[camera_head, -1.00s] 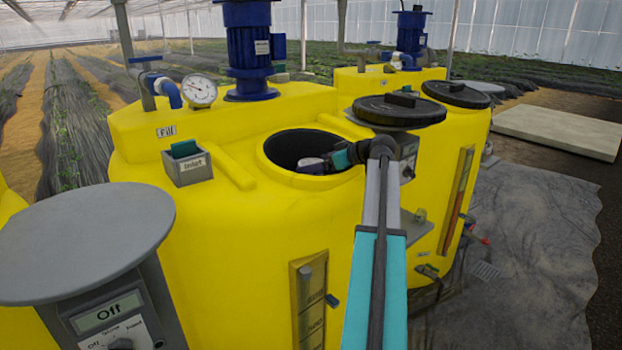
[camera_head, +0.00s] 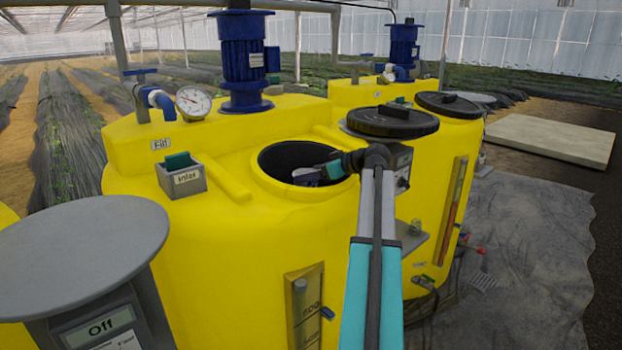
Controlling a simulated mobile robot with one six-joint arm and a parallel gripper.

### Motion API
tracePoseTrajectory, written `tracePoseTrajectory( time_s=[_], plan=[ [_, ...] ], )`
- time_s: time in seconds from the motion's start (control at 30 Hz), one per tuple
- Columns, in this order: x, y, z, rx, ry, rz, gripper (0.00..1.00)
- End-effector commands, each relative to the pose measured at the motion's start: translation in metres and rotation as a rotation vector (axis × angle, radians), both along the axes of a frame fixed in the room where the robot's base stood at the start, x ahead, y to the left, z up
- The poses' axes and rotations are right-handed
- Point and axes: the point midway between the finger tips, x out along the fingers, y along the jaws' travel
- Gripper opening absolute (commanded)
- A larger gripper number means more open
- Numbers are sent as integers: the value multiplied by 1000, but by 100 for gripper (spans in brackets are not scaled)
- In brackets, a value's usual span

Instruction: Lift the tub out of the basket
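My gripper (camera_head: 308,175) is at the round dark opening (camera_head: 282,152) in the top of the near yellow tank (camera_head: 235,230). It reaches in from the right, at the near right part of the rim. Its end is small and dark, so I cannot tell whether its fingers are open or shut or hold anything. I cannot make out a tub or a basket. The inside of the opening is black, and my gripper covers part of it.
A black lid (camera_head: 392,121) sits right of the opening. A small grey box labelled Inlet (camera_head: 182,178), a pressure gauge (camera_head: 193,103) and a blue motor (camera_head: 245,65) stand around it. A grey round plate (camera_head: 80,245) is at the front left. A second yellow tank (camera_head: 455,150) stands behind right.

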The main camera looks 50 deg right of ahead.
Motion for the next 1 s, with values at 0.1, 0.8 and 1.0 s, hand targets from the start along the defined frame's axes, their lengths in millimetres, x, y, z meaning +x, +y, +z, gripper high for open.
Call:
tracePoseTrajectory(
  time_s=[0.1,0.8,1.0],
  plan=[
    [1,-1,9,-2,-2,0,35],
    [1,-1,89,-1,-1,0,35],
    [0,0,95,0,0,0,35]
  ],
)
